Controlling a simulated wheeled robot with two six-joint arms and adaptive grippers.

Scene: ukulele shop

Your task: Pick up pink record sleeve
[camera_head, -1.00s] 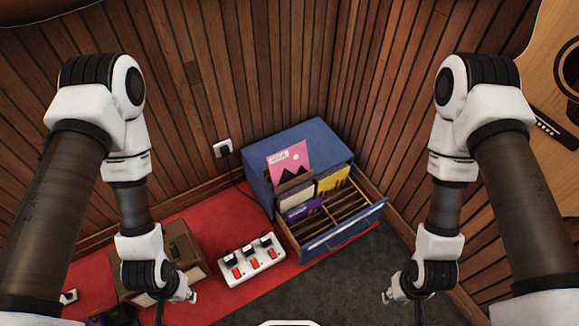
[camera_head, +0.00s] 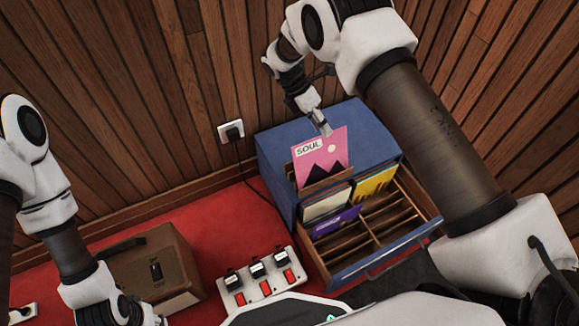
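The pink record sleeve (camera_head: 323,152), with a "SOUL" label and a dark mountain shape, stands upright in the rear slot of the open drawer of a blue cabinet (camera_head: 283,147). Its lower part is hidden behind a wooden divider. My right gripper (camera_head: 322,124) points down at the sleeve's top edge and overlaps it in the picture. It shows nearly edge-on, so I cannot tell its finger gap or whether it touches the sleeve. My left gripper (camera_head: 150,318) is at the bottom left, partly cut off and away from the cabinet.
The drawer (camera_head: 382,262) also holds cream, yellow and purple sleeves; its right compartments look empty. A white pedal switch box (camera_head: 262,291) and a brown amplifier case (camera_head: 158,268) stand on the red carpet. Wood-panelled walls close in behind and to the right.

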